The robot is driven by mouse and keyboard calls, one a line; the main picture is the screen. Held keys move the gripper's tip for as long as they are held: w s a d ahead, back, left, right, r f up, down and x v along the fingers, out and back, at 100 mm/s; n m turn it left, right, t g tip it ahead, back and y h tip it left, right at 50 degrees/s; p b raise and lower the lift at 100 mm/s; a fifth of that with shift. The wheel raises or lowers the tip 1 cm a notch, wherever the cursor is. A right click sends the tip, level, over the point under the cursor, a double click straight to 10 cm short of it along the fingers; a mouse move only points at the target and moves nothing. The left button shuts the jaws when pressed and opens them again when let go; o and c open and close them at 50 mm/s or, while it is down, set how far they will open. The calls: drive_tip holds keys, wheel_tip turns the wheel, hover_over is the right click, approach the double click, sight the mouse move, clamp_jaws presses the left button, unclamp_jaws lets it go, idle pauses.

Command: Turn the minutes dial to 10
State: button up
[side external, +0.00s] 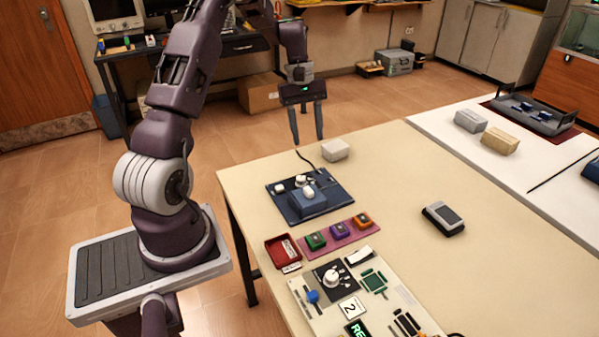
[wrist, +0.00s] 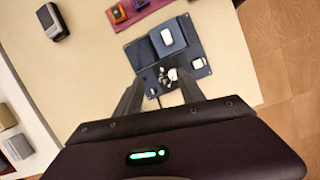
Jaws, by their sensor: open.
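A dark blue panel (side external: 289,209) lies on the table with a raised blue block, a white rounded piece (side external: 308,191) on it, and a white knob (side external: 301,181) behind. In the wrist view this panel (wrist: 143,54) has the white knob (wrist: 173,75) with small white marks around it. Another dark panel (side external: 322,272) nearer the front carries a white dial (side external: 334,276). No label legibly says minutes, so I cannot tell which dial is meant or its setting. My gripper (side external: 307,140) is open and empty, raised beyond the blue panel. In the wrist view its fingers (wrist: 159,84) point toward the knob.
A light grey block (side external: 335,150) stands behind the blue panel. Green, purple and orange blocks sit on a pink strip (side external: 341,235), beside a red tray (side external: 271,253). A dark grey device (side external: 443,218) lies at right. The table's middle is mostly clear.

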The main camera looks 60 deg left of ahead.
sight(300, 177)
drive_tip(key=f+n, duration=0.1)
drive_tip(key=f, duration=0.3)
drive_tip(key=s+a+f+h, duration=0.1)
drive_tip(key=f, duration=0.4)
drive_tip(key=f+n, duration=0.1)
drive_tip(key=f, duration=0.4)
drive_tip(key=shift+s+a+n, duration=0.2)
drive_tip(key=shift+a+n, duration=0.1)
drive_tip(key=shift+a, duration=0.1)
clamp_jaws()
